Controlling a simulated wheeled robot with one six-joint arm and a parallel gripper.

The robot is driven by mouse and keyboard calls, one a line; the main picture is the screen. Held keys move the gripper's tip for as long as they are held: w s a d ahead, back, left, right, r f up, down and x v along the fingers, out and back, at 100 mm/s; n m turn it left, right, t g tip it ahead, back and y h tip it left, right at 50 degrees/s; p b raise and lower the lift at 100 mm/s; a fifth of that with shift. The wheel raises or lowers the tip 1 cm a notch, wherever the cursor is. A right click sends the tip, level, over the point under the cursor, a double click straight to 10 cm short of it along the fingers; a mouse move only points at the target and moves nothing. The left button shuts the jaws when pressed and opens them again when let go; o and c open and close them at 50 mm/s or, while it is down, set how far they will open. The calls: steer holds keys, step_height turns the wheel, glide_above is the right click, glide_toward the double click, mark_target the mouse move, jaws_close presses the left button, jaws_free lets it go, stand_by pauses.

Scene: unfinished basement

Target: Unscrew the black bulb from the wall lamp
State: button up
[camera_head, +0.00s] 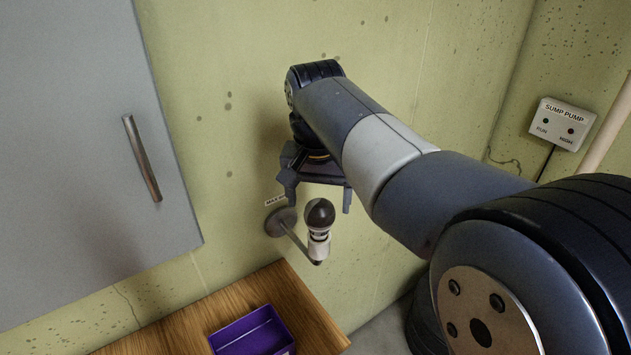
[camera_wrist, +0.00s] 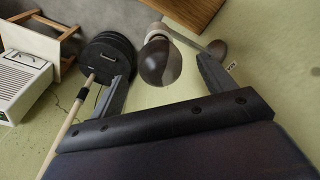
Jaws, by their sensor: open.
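The black bulb (camera_head: 320,213) sits upright in the white socket (camera_head: 318,245) of the wall lamp, whose round grey wall plate (camera_head: 281,222) is fixed to the green wall. My gripper (camera_head: 318,202) is open just above the bulb, its two fingers spread to either side and pointing down. In the wrist view the dark bulb (camera_wrist: 160,62) shows between the open fingers of my gripper (camera_wrist: 165,72), a little beyond or level with their tips. I see no contact between fingers and bulb. Part of the socket is hidden behind the bulb in the wrist view.
A grey cabinet (camera_head: 75,130) with a bar handle hangs at the left. A wooden top (camera_head: 190,325) below holds a purple open box (camera_head: 250,333). A sump pump panel (camera_head: 563,124) and a pale pipe (camera_head: 606,128) are at the right. A small label is beside the lamp plate.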

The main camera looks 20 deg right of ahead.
mark_target(319, 219)
steer(key=f, duration=0.6)
steer(key=shift+w+d+f, duration=0.15)
steer(key=shift+w, duration=0.15)
steer(key=c, duration=1)
steer(key=shift+n+p, duration=0.35)
steer(key=shift+n, duration=0.85)
steer(key=shift+c, duration=0.2)
steer(key=shift+r+p, duration=2.25)
steer(key=shift+r, duration=0.35)
